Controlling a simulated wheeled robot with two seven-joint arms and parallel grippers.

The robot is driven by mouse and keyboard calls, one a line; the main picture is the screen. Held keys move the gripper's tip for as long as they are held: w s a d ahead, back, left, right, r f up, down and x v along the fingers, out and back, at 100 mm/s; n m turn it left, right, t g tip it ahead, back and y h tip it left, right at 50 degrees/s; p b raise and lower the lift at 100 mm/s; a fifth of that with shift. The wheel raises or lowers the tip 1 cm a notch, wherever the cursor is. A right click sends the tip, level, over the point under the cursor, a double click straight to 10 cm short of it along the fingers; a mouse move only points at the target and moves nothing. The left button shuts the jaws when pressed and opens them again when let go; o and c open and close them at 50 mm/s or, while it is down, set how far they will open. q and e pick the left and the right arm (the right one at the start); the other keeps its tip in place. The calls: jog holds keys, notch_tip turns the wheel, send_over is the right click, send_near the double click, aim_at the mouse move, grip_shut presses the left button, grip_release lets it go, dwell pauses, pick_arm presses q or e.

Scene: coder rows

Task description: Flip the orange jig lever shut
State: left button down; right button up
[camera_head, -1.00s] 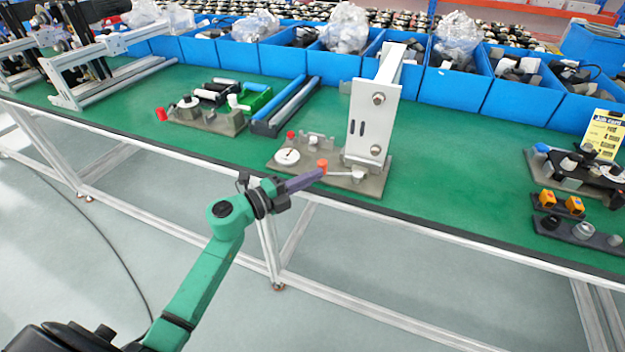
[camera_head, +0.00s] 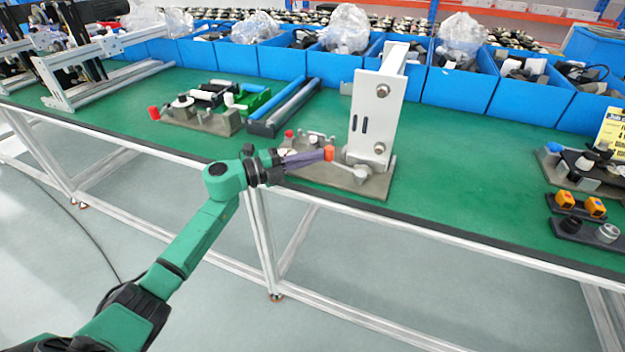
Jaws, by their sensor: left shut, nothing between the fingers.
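The jig (camera_head: 378,188) stands on the green table near its front edge, with a grey base and a tall white upright block (camera_head: 377,115). Its lever (camera_head: 343,168) is a thin metal arm running left from a pivot by the block, with an orange tip (camera_head: 329,153). My left gripper (camera_head: 322,155) comes in from the left with its purple fingers shut and empty. Its fingertips are right beside the orange tip; I cannot tell whether they touch. My right gripper is out of view.
Another fixture with a red knob (camera_head: 154,113) stands on the table at left. Blue and grey bars (camera_head: 284,107) lie behind the jig. Blue bins (camera_head: 458,92) line the back. A switch block (camera_head: 580,205) and another fixture are at right. Green table between is clear.

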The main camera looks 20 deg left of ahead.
pick_arm(q)
jog(key=shift+w+d+b, duration=0.15)
jog(key=shift+w+b, duration=0.2)
jog(key=shift+w, duration=0.45)
jog(key=shift+w+d+b, duration=0.1)
jog(key=shift+w+b, duration=0.2)
jog(key=shift+w, duration=0.45)
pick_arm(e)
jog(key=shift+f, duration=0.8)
pick_arm(q)
jog(key=shift+a, duration=0.1)
